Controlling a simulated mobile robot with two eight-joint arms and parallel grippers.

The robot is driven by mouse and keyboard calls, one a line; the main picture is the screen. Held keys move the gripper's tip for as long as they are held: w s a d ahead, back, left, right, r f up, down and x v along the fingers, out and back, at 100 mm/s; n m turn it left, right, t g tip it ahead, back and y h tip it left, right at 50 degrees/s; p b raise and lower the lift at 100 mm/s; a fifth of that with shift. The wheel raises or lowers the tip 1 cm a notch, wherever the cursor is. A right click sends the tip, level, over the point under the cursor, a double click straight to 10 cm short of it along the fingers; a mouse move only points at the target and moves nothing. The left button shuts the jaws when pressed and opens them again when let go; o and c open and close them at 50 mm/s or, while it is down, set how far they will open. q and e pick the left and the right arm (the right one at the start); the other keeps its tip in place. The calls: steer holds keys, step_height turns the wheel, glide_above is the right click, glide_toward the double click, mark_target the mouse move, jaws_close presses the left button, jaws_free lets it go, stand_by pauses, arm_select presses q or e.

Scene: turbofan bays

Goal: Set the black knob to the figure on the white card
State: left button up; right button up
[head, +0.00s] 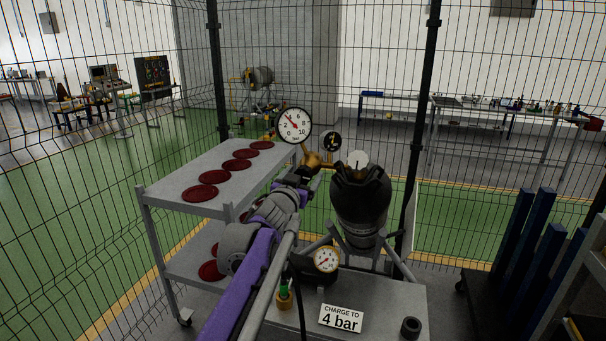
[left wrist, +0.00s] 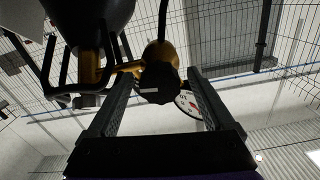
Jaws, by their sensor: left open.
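The white card (head: 341,318) reads "CHARGE TO 4 bar" and lies on the grey bench top. A large white gauge (head: 295,125) stands above the brass regulator (head: 312,160); its red needle points up and left, at the low figures near 4, too small to read exactly. The black knob (left wrist: 160,84) is in front of the brass body in the left wrist view. My left gripper (left wrist: 161,73) is open, its fingers on either side of the knob with gaps showing. In the head view my left gripper (head: 300,178) largely hides the knob. My right gripper is out of view.
A black vessel (head: 360,205) stands just right of the regulator. A second gauge (head: 326,259) sits lower, and a small dark dial (head: 331,141) is beside the large gauge. A grey shelf cart (head: 175,185) with dark red discs is left. Wire fencing surrounds the bay.

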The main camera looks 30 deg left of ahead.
arm_select(q)
jaws_close()
steer(key=shift+m, duration=1.3)
jaws_free()
steer(key=shift+s, duration=0.1)
steer(key=b+v, duration=0.1)
steer(key=v, duration=0.9)
steer(key=shift+s, duration=0.3)
steer(key=shift+d+f, duration=0.1)
steer(key=shift+d, duration=0.1)
